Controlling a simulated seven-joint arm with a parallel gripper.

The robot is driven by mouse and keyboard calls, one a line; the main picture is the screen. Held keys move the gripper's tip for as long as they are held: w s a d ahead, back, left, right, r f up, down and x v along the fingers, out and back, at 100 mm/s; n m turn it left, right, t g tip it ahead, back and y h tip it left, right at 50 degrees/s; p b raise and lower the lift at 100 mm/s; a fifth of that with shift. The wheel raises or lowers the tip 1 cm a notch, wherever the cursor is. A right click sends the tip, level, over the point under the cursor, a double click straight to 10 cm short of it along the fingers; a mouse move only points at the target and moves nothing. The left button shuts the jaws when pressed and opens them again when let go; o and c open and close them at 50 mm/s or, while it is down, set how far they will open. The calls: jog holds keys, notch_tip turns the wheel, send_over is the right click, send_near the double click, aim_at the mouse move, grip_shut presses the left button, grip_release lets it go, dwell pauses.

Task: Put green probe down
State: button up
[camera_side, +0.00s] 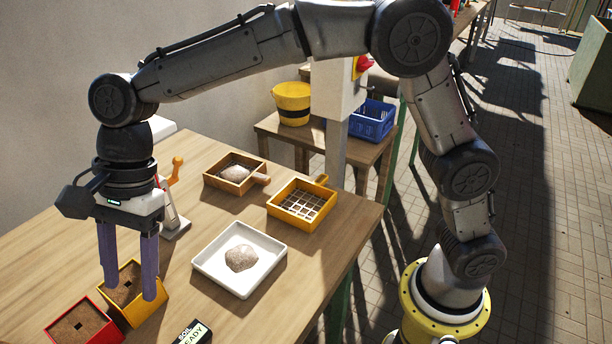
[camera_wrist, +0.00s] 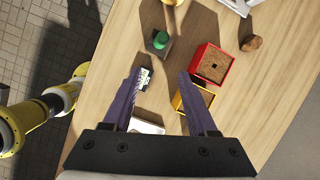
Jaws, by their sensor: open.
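A green-topped piece (camera_wrist: 160,38), which looks like the green probe, stands on a dark square base (camera_wrist: 154,52) in the wrist view. It is beyond my fingertips and apart from them. It is out of the side view. My gripper (camera_side: 131,290) is open, with its two purple fingers pointing down at the yellow soil box (camera_side: 150,308). The gripper also shows in the wrist view (camera_wrist: 161,74), and nothing shows held between the fingers. The red soil box (camera_side: 58,337) stands beside the yellow one. Each box has a small square hole in its soil.
A black "READY" label block (camera_side: 194,333) stands near the boxes. A white tray (camera_side: 210,265) with a brown lump, a yellow sieve (camera_side: 329,208), a wooden box (camera_side: 215,184) and an orange-handled stand (camera_side: 176,170) are farther back. A brown lump (camera_wrist: 251,43) lies beside the red box.

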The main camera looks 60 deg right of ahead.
jog(key=s+d+r+n+t+h, duration=0.1)
jog(key=s+d+r+n+t, duration=0.15)
jog(key=d, duration=0.85)
jog(key=s+d+r+n+t+h, duration=0.1)
jog(key=s+d+r+n, duration=0.3)
jog(key=d, duration=0.7)
jog(key=s+d+f+n+t+h, duration=0.1)
jog(key=s+d+f+n, duration=0.1)
jog(key=s+d, duration=0.4)
jog(key=s+d+f+n+t+h, duration=0.1)
jog(key=s+d+f+n, duration=0.2)
jog(key=s+d+n, duration=0.2)
jog(key=shift+s+d+f+t, duration=0.15)
jog(key=shift+s+d+t, duration=0.2)
jog(key=shift+s+d, duration=0.7)
jog(key=shift+s+a, duration=0.1)
jog(key=shift+a, duration=0.05)
